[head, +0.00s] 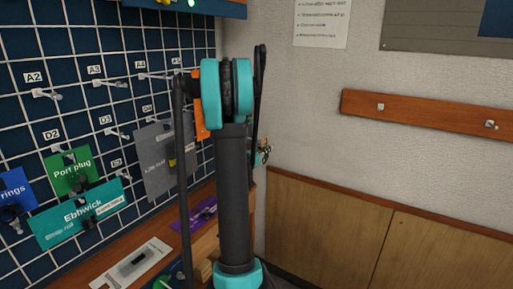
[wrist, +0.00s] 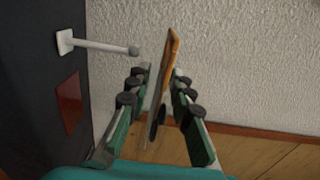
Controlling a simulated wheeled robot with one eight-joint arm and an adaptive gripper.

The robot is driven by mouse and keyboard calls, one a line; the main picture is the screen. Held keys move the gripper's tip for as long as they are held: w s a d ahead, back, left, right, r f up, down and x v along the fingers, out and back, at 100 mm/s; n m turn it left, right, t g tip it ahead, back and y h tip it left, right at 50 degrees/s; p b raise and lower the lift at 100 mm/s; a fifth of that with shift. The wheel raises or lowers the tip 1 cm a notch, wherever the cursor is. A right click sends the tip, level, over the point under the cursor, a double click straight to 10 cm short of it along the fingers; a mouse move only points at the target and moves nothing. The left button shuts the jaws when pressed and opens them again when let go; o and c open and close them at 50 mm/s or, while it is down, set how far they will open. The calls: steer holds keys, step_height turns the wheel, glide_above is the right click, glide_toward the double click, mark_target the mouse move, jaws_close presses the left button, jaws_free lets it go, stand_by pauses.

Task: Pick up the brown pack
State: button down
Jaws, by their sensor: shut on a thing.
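The brown pack (wrist: 170,55) shows in the wrist view as a thin, orange-brown upright slab seen nearly edge-on. My gripper (wrist: 160,76) has its green fingers with dark pads on both sides of it and is shut on it. The pack's top sticks out beyond the fingertips. A bare peg (wrist: 105,46) points from the dark board towards the pack, and its tip is apart from it. In the head view my arm hides most of the gripper. An orange patch (head: 201,112) shows left of the arm; I cannot tell whether it is the same pack.
A dark grid pegboard (head: 60,120) fills the left. On it hang a green pack (head: 72,168), a teal pack (head: 80,212), a blue pack (head: 14,190) and a grey pack (head: 158,160). A purple pack (head: 198,214) lies below. A wall with a wooden rail (head: 430,110) is at right.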

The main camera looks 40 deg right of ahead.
steer(key=s+d, duration=0.3)
steer(key=s, duration=0.8)
steer(key=shift+s+d, duration=0.15)
steer(key=shift+s, duration=0.2)
